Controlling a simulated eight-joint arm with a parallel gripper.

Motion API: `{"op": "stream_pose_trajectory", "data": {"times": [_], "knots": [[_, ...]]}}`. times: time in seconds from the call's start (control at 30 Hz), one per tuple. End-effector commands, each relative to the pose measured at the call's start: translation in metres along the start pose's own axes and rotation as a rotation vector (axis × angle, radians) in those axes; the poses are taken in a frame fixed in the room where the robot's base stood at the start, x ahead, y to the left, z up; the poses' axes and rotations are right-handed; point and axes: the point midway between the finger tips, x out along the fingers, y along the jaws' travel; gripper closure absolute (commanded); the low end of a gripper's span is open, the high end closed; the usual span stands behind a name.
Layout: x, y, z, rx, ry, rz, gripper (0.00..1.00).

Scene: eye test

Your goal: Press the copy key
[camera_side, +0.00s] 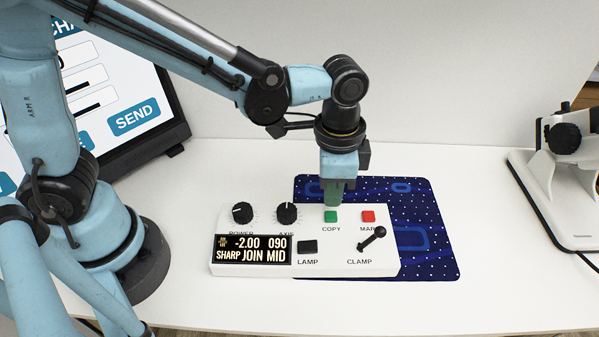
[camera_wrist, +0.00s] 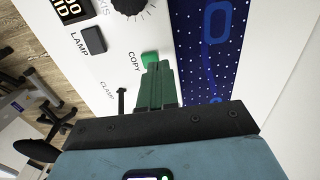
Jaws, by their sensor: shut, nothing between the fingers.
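In the wrist view the fingertips (camera_wrist: 152,66) overlap the key's near edge. I cannot tell whether they touch it. The key does not look clearly pushed in.
A red key (camera_side: 368,216) sits right of the copy key. The box also has a black lamp key (camera_side: 308,247), a clamp lever (camera_side: 372,238), two knobs (camera_side: 242,212) (camera_side: 287,213) and a display (camera_side: 251,249). A blue patterned mat (camera_side: 436,240) lies under it. A monitor (camera_side: 120,90) stands left, a white device (camera_side: 560,190) right.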

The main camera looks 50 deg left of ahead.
Motion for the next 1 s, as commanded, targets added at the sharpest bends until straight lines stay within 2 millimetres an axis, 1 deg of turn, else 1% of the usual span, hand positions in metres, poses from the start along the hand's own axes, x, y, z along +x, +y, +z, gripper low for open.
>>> {"op": "stream_pose_trajectory", "data": {"times": [0.03, 0.2, 0.4, 0.6, 1.0], "knots": [[-0.008, 0.000, 0.000, 0.000, -0.001, 0.001, 1.00], [-0.029, 0.000, 0.000, 0.000, -0.005, 0.002, 1.00], [-0.046, 0.000, 0.000, 0.000, -0.007, 0.003, 1.00], [-0.052, 0.000, 0.001, 0.000, -0.008, 0.003, 1.00], [-0.052, 0.000, 0.001, 0.000, -0.008, 0.003, 1.00]]}}
